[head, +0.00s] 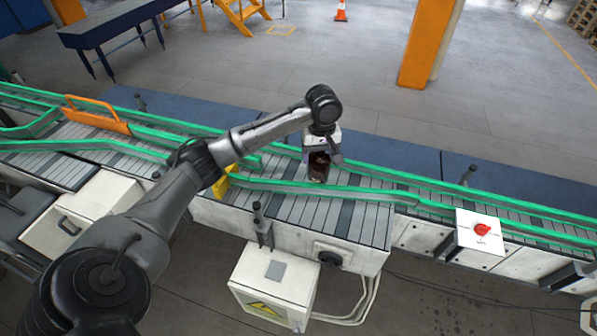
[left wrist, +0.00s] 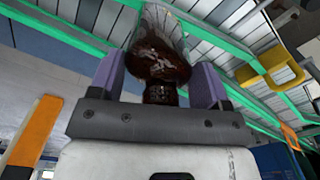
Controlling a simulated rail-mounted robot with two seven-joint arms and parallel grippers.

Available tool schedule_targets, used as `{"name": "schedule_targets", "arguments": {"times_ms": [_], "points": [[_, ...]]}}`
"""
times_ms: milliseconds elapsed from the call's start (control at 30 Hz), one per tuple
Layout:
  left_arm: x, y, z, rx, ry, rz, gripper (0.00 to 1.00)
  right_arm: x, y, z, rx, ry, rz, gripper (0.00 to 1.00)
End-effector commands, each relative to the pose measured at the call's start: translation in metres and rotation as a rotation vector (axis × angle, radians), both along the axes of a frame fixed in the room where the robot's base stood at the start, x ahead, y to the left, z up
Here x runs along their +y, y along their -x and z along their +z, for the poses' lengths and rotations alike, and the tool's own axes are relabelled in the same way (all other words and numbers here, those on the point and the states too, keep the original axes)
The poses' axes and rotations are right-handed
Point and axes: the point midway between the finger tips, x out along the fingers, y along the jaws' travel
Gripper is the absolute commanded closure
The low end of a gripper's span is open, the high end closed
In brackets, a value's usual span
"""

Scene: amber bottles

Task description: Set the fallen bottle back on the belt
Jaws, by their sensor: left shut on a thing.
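The amber bottle (head: 318,172) is in the head view, below my left gripper (head: 321,157), over the slatted conveyor belt (head: 345,213) between the green rails. In the left wrist view, the dark brown, glossy bottle (left wrist: 163,48) sits between the two purple-grey finger pads of my left gripper (left wrist: 158,84). Its ribbed neck end points toward the palm and its body points away toward the belt. The gripper is shut on it. The bottle looks roughly upright in the head view. I cannot tell whether its base touches the slats. My right gripper is not in view.
Green guide rails (head: 300,188) edge the belt. A yellow bracket (head: 227,181) stands left of the bottle, and an orange bar (head: 96,114) crosses the belt farther left. A red button box (head: 480,231) is at the right. The belt right of the bottle is clear.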

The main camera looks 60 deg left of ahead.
Motion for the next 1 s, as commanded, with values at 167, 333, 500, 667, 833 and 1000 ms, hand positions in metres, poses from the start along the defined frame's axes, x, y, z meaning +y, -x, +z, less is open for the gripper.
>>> {"name": "schedule_targets", "arguments": {"times_ms": [167,333,500,667,833,1000], "points": [[0.037,0.002,-0.02,0.005,-0.002,0.014,0.61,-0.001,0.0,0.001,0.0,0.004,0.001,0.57],[0.071,0.001,-0.04,0.002,-0.001,0.012,0.61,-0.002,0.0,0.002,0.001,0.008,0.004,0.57],[0.096,0.001,-0.056,0.001,0.0,0.009,0.61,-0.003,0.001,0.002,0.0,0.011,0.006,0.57],[0.108,0.001,-0.063,0.0,0.0,0.007,0.61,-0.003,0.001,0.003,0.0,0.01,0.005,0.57],[0.111,0.001,-0.067,-0.001,-0.001,0.005,0.61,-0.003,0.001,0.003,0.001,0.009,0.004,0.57],[0.11,0.001,-0.083,0.001,0.001,0.005,0.61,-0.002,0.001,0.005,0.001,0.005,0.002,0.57]]}}
